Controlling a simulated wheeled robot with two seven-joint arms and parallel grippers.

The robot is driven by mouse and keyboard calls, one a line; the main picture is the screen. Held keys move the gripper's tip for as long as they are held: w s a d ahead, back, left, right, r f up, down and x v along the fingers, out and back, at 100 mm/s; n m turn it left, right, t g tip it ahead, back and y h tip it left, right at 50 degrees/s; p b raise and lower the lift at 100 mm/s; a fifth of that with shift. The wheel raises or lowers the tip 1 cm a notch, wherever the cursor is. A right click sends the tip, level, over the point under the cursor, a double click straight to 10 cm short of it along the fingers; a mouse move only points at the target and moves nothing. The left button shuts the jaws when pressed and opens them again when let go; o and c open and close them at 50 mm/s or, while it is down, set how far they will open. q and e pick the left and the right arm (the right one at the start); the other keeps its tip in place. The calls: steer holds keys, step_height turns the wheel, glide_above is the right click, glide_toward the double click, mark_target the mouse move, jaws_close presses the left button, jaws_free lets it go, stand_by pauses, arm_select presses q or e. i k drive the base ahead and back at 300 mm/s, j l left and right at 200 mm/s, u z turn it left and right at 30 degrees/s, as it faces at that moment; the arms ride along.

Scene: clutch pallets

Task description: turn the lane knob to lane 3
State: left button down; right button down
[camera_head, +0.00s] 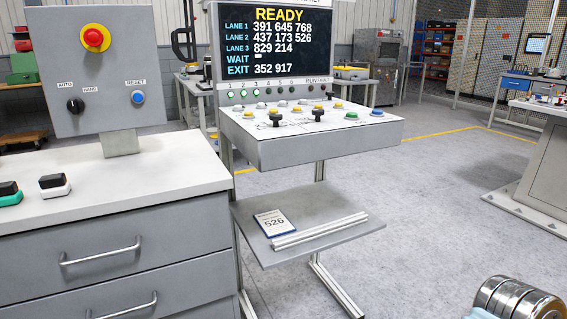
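The control console (330,147) stands in the middle of the view with a sloped white top. Two black knobs stand on it: a front-left knob (275,120) and a back-right knob (318,110). Their labels are too small to read, so I cannot tell which is the lane knob or where either points. The screen (275,38) above reads READY, with lane 1 at 391 645 768, lane 2 at 437 173 526, lane 3 at 829 214, and exit at 352 917.
Yellow, white, green and blue buttons surround the knobs. A grey cabinet (110,235) with an emergency-stop box (97,75) stands at left. A shelf (340,236) below the console holds a card marked 526 (274,223).

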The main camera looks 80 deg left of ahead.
mark_target(275, 118)
steer(key=u, duration=1.85)
steer(key=i+l+u, duration=0.1)
steer(key=u, duration=0.3)
steer(key=l+u, duration=0.6)
steer(key=u, duration=0.25)
